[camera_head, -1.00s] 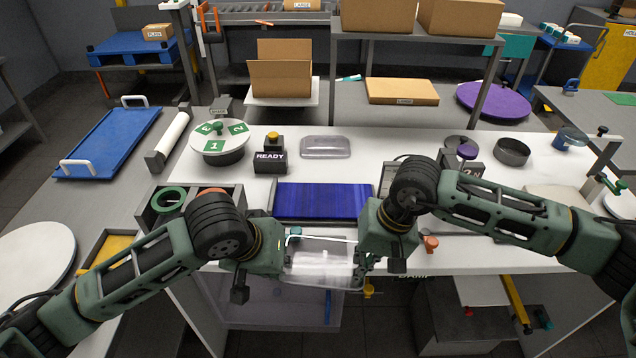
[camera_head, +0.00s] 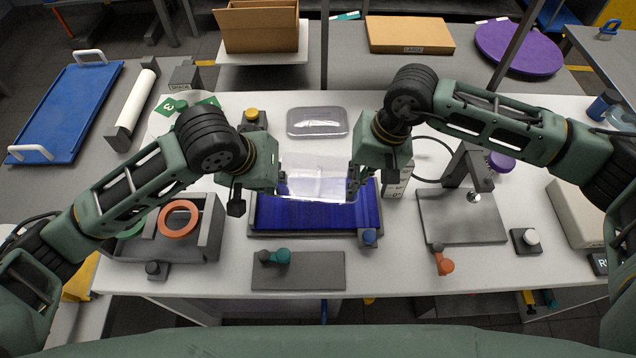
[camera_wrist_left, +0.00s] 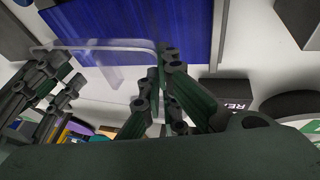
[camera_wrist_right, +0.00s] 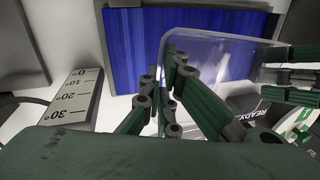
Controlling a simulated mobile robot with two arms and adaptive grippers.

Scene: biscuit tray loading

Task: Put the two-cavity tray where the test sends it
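A clear plastic tray (camera_head: 318,178) is held level between my two grippers, above the back part of a blue ribbed panel (camera_head: 318,213) in a dark frame. My left gripper (camera_head: 278,186) is shut on the tray's left edge. My right gripper (camera_head: 354,190) is shut on its right edge. The clear tray also shows in the left wrist view (camera_wrist_left: 95,50) and the right wrist view (camera_wrist_right: 205,50). Its cavities are hard to make out. A second clear container (camera_head: 317,121) lies on the white table behind.
A grey block with angle marks (camera_wrist_right: 72,100) stands beside the panel. A grey plate with a teal knob (camera_head: 310,270) lies in front. A grey bin (camera_head: 210,230) holds an orange ring (camera_head: 178,219). A stand (camera_head: 462,215) is at right. A yellow button (camera_head: 251,114) is behind my left gripper.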

